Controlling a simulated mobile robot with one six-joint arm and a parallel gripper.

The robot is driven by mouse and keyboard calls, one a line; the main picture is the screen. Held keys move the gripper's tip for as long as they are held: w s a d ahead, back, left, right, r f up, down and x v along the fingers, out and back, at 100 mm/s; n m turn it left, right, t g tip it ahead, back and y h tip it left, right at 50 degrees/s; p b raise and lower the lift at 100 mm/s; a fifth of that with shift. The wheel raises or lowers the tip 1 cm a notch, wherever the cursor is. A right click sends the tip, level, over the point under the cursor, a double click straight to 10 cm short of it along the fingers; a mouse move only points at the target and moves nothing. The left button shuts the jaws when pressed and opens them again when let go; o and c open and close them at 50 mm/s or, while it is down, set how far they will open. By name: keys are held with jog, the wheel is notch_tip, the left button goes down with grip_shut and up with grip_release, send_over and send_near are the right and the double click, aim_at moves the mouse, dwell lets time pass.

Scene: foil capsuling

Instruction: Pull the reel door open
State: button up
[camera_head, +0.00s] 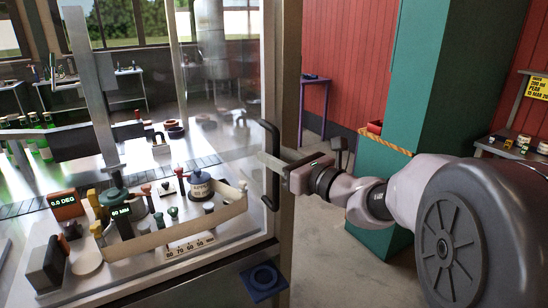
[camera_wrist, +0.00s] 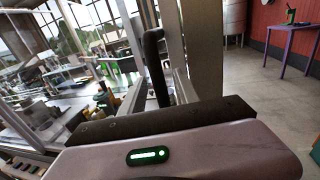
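The reel door is a clear panel (camera_head: 232,85) in a metal frame in the head view. Its black upright bar handle (camera_head: 275,190) is near the panel's right edge. The handle also stands upright in the wrist view (camera_wrist: 155,68), just beyond the dark front edge of my gripper's body. My gripper (camera_head: 270,162) reaches in from the right at mid-height of the handle. A flat, pale finger crosses the handle's line in the head view. I cannot tell whether the fingers grip the bar. The door looks closed.
Behind the panel is a bench with a digital readout (camera_head: 66,201), knobs and a curved beige strip (camera_head: 170,238). A blue square plate (camera_head: 264,280) sits below the handle. A teal pillar (camera_head: 425,80) stands at the right, behind my arm. Floor between is clear.

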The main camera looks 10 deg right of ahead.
grip_shut()
dwell(1.4)
